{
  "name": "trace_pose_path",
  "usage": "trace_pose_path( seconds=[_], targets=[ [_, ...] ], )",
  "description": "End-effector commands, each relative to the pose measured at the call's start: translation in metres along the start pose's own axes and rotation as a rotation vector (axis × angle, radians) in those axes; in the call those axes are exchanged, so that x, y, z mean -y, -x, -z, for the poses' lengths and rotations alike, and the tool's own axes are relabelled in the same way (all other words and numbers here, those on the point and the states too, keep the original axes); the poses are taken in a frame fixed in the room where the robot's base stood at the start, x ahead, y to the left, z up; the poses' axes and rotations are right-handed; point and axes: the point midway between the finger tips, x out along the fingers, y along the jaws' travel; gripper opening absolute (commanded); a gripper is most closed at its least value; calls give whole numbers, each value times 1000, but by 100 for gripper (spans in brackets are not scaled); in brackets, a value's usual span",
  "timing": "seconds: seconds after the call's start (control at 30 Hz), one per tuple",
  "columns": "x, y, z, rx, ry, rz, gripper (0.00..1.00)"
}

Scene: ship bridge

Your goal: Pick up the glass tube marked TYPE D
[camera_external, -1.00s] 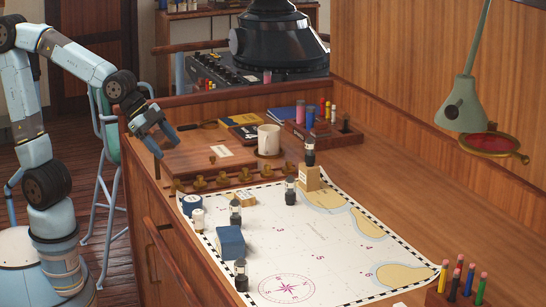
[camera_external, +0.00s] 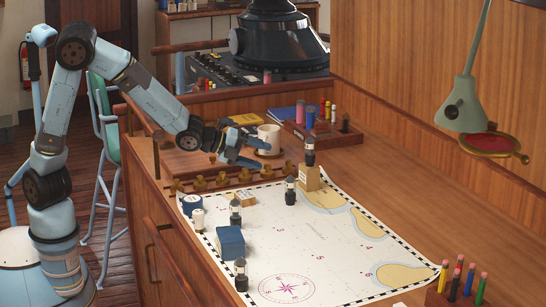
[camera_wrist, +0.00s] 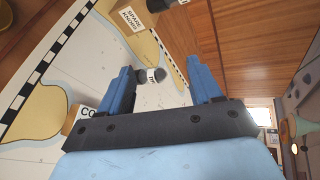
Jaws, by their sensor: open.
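Several small glass tubes with dark ends stand on and around the chart in the external view. One (camera_external: 310,151) stands on a small wooden box, one (camera_external: 290,190) on the chart near that box, one (camera_external: 235,211) farther left, and one (camera_external: 241,275) at the near left. Their markings are too small to read, so I cannot tell which is TYPE D. My gripper (camera_external: 262,155) is open and empty above the far end of the desk, left of the box. In the wrist view, a dark-ended tube (camera_wrist: 150,75) shows between the open fingers (camera_wrist: 160,68), beyond their tips.
The wooden box (camera_wrist: 130,19) reads SPARE KNOBS in the wrist view. A blue box (camera_external: 230,242) lies on the chart (camera_external: 325,235). A mug (camera_external: 268,138) stands close behind my gripper. Brass knobs (camera_external: 222,179) line the chart's far edge. Pencils (camera_external: 470,280) stand at near right.

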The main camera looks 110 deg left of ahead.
Motion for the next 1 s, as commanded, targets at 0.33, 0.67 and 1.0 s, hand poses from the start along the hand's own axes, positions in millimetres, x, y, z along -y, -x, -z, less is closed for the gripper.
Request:
trace_pose_path(
  seconds=[0.33,0.67,1.0],
  targets=[
    [14,-49,-7,56,-558,203,64],
    [35,-71,18,81,-1109,418,64],
    [43,-75,43,84,-1383,543,64]
  ],
)
